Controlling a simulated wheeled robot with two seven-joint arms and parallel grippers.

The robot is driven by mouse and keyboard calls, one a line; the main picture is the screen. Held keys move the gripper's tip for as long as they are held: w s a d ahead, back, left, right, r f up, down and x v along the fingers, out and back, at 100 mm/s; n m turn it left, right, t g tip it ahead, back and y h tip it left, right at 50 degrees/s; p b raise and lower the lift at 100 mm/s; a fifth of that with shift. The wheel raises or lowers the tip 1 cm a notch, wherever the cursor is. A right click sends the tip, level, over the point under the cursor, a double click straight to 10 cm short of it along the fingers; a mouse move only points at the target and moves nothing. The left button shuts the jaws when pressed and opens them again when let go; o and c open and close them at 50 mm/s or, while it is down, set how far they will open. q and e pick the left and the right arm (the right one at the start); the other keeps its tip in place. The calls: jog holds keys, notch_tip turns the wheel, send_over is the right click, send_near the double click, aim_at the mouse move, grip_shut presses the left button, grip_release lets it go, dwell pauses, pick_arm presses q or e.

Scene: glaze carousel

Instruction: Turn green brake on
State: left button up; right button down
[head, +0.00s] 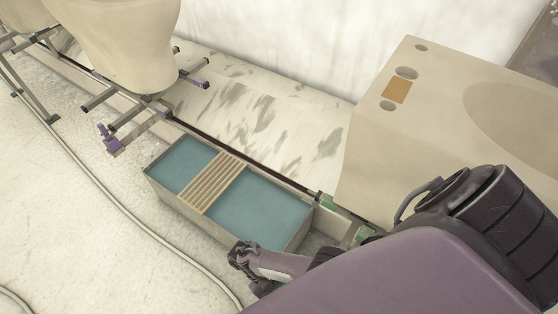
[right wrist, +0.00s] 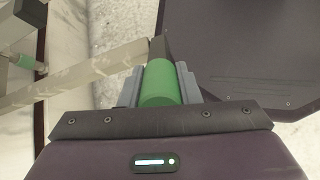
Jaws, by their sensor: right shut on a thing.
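The green brake shows in the right wrist view as a green cylindrical grip (right wrist: 160,83). My right gripper (right wrist: 160,76) is shut on it, with grey fingers against both sides.
A beige basin (head: 385,150) stands at right and another beige vessel (head: 125,45) at upper left on a rack. A trough with blue liquid and a slatted grate (head: 214,183) lies mid-view. A pale bar (right wrist: 90,77) runs beside the grip. A hose (head: 100,185) crosses the floor.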

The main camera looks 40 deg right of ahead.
jog(key=shift+f, duration=0.1)
jog(key=shift+s, duration=0.1)
jog(key=c, duration=1.1)
grip_release()
jog(key=shift+o, duration=0.2)
